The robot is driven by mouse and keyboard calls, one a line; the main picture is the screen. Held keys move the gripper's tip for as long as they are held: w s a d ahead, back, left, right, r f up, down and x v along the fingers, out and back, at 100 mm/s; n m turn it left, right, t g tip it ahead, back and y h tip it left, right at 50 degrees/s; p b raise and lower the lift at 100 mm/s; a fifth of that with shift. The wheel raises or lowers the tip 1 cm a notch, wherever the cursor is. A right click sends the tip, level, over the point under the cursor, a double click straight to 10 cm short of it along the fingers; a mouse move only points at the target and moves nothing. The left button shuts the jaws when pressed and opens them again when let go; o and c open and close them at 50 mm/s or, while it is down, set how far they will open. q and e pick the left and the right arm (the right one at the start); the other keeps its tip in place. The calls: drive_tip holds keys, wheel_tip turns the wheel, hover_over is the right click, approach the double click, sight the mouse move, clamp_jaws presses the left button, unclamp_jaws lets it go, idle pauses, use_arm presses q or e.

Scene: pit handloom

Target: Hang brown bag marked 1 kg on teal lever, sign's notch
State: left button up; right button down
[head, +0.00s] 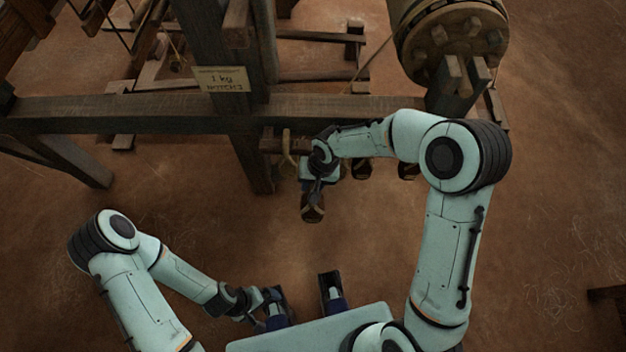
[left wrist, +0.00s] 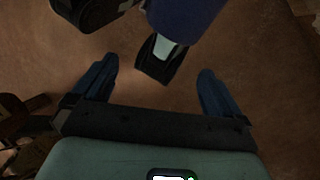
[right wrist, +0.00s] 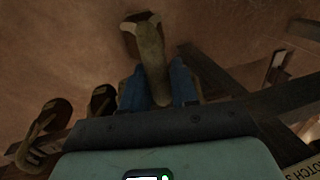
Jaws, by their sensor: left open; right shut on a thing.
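My right gripper (head: 316,178) is shut on the looped strap (right wrist: 151,62) of a brown bag (head: 312,208). The bag hangs below the fingers, clear of the beam, and shows beyond them in the right wrist view (right wrist: 138,34). Its marking cannot be read. A sign (head: 221,79) on the loom post reads 1 kg and a notch number too small to read surely. No teal lever can be made out in these views. My left gripper (head: 266,304) is open and empty, low near my base; its spread blue fingers show in the left wrist view (left wrist: 155,88).
Two more dark bags (head: 362,168) (head: 408,170) hang beside my right forearm; they also show in the right wrist view (right wrist: 50,120) (right wrist: 101,101). The loom's long beam (head: 130,112) and post (head: 222,40) stand behind. The earth floor in front is clear.

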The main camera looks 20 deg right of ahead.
drive_tip(key=shift+s+a+b, duration=0.3)
drive_tip(key=shift+s+b, duration=0.05)
drive_tip(key=shift+s, duration=0.65)
drive_tip(key=shift+s+a+b, duration=0.3)
drive_tip(key=shift+s+b, duration=0.05)
drive_tip(key=shift+s, duration=0.6)
use_arm(q)
drive_tip(key=shift+t, duration=0.5)
drive_tip(key=shift+w+f+b, duration=0.3)
drive_tip(key=shift+f+b, duration=0.4)
drive_tip(key=shift+f, duration=0.05)
drive_tip(key=shift+w+f+b, duration=0.3)
drive_tip(key=shift+f+b, duration=0.4)
drive_tip(key=shift+f, duration=0.1)
drive_tip(key=shift+w+f+b, duration=0.3)
drive_tip(key=shift+f+b, duration=0.4)
drive_tip(key=shift+f, duration=0.05)
use_arm(e)
drive_tip(key=s+a+r, duration=0.1)
drive_tip(key=s+a, duration=0.1)
drive_tip(key=s, duration=0.7)
drive_tip(key=shift+s+a, duration=0.15)
drive_tip(key=shift+a, duration=0.2)
